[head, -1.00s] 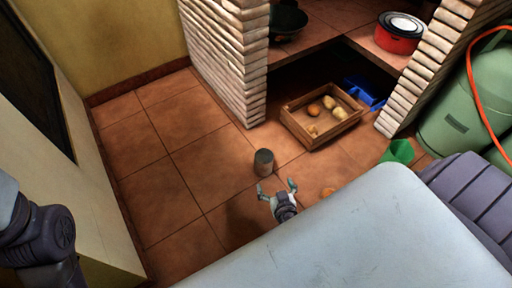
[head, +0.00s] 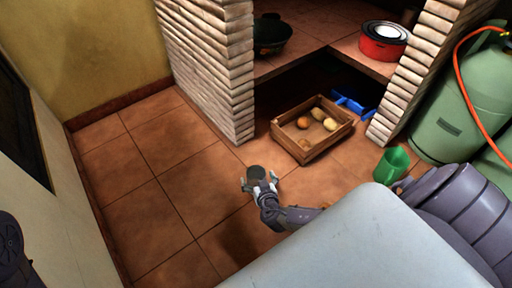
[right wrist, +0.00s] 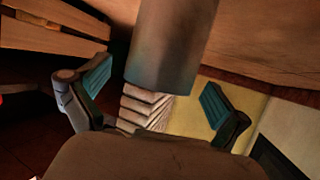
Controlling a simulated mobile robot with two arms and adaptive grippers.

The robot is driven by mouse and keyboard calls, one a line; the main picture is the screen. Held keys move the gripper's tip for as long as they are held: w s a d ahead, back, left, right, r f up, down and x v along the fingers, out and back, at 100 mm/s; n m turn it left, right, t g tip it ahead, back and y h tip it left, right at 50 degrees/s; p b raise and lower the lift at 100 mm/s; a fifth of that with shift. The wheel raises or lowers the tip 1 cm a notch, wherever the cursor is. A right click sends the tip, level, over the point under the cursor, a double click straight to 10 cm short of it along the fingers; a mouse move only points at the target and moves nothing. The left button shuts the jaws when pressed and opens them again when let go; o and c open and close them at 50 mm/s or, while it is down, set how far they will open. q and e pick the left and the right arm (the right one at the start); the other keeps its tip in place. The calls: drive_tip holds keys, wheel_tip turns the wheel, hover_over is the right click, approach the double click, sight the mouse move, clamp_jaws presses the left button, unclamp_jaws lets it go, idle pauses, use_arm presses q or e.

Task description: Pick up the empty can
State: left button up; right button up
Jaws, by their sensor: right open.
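The can (head: 257,173) is a plain grey cylinder on the tiled floor, in front of the brick counter. My right gripper (head: 260,185) is open at the can, its fingers on either side of the can's near part. In the right wrist view the can (right wrist: 174,45) stands between the two open fingers (right wrist: 152,98), with a visible gap to each finger. I cannot tell how deep between them it sits. My left gripper is not in view; only part of my left arm shows at the left edge of the head view.
A wooden crate (head: 304,154) with several round yellowish items stands right of the can. A green container (head: 391,165), a blue object (head: 352,104) and green gas cylinders (head: 452,115) are farther right. A brick pillar (head: 215,75) rises behind. Floor to the left is clear.

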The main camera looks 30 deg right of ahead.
drive_tip(key=shift+x, duration=1.1)
drive_tip(key=c, duration=1.2)
